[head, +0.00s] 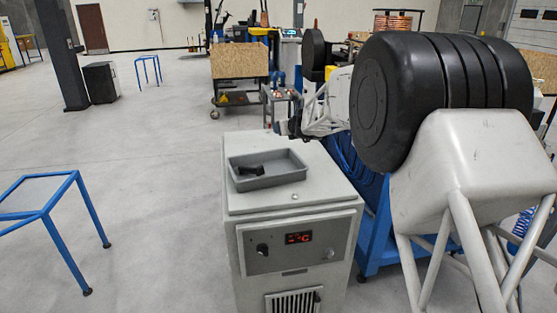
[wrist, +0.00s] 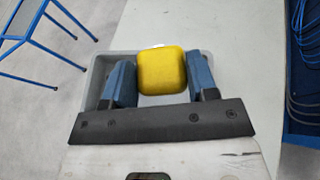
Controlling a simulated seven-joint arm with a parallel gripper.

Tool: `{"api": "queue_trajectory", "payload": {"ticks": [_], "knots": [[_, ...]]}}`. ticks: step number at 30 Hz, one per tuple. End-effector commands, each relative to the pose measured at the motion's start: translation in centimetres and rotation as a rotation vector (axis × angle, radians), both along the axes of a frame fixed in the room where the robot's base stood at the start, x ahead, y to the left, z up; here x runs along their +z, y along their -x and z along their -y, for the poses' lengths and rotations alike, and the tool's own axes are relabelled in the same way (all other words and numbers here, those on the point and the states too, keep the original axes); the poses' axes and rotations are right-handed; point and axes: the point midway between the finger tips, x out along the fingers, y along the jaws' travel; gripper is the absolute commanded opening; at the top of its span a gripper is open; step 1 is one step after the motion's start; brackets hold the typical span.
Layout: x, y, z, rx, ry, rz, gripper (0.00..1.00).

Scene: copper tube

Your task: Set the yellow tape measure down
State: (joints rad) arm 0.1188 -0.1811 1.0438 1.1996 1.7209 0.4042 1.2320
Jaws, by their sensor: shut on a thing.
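The yellow tape measure (wrist: 162,71) sits between the two blue fingers of my gripper (wrist: 160,85) in the wrist view. My gripper is shut on it. Behind it in that view lies the grey tray (wrist: 95,73), partly hidden by the gripper. In the head view my gripper (head: 284,127) shows small and dark by the far right edge of the cabinet top, beyond the tray (head: 290,174). I cannot make out the tape measure in the head view.
The tray rests on a light grey cabinet (head: 290,205) and holds a black object (head: 250,170). The cabinet top is bare around the tray. A blue-framed table (head: 45,195) stands at left. A blue frame with cables (head: 350,165) stands close at right.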

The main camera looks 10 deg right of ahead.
Motion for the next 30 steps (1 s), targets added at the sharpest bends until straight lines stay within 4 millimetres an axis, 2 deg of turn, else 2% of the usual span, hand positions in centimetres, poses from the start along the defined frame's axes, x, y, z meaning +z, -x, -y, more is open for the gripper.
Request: {"api": "queue_trajectory", "payload": {"ticks": [20,30], "knots": [[-0.9,-4.0,3.0,0.148,-0.001,-0.001,0.25],[-2.0,-5.6,4.7,0.221,-0.002,-0.001,0.25]]}}
